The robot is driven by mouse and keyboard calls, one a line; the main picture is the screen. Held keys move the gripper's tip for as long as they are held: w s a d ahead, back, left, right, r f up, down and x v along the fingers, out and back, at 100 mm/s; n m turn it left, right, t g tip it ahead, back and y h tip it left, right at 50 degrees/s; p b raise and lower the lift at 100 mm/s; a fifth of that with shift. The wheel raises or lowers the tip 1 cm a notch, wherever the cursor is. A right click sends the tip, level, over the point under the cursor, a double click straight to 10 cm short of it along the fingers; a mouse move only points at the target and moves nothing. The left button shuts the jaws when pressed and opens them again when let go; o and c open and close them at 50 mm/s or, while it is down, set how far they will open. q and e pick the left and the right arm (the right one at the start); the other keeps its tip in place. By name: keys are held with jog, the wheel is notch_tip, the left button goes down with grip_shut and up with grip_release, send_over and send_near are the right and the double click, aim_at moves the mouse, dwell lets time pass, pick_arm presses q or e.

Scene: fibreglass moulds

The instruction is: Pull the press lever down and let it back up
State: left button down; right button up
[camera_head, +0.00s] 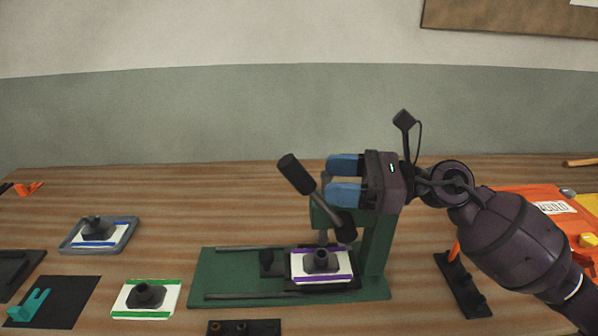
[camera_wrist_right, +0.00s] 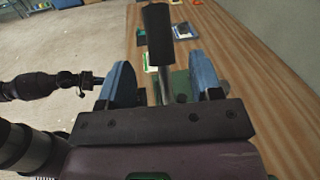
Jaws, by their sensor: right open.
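The green press (camera_head: 377,240) stands on the table on a green base. Its lever (camera_head: 297,172) has a black grip and is raised, tilted up to the left. My right gripper (camera_head: 328,178) is open, its two blue fingers pointing left beside the lever. In the right wrist view the black grip and metal rod of the lever (camera_wrist_right: 157,40) line up with the gap between the open fingers (camera_wrist_right: 160,80), touching neither. A white card with purple edges and a dark block (camera_head: 321,262) lies under the press. My left arm (camera_wrist_right: 50,86) shows in the wrist view; its fingers are hidden.
A card with green edges (camera_head: 146,298) and a grey tray (camera_head: 72,247) with a blue-edged card lie to the left. A teal piece (camera_head: 32,306) sits on a black mat. A black rack (camera_head: 462,285) and an orange case (camera_head: 515,200) are at the right. The table behind the press is clear.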

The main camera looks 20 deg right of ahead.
aim_at(310, 176)
jog(key=p+x, duration=0.1)
jog(key=x, duration=0.4)
jog(key=shift+a+r, duration=0.1)
jog(key=shift+r, duration=0.05)
pick_arm(q)
jog(key=shift+w+a+r, duration=0.1)
jog(key=shift+w+r, duration=0.15)
jog(key=shift+r, duration=0.4)
jog(key=shift+w+r, duration=0.25)
jog(key=shift+r, duration=0.35)
pick_arm(e)
jog(key=shift+w+a, duration=0.3)
jog(key=shift+a, duration=0.2)
jog(key=shift+c, duration=0.2)
jog(key=c, duration=1)
pick_arm(q)
jog(key=shift+s+f, duration=0.1)
jog(key=shift+s, duration=0.15)
pick_arm(e)
grip_shut()
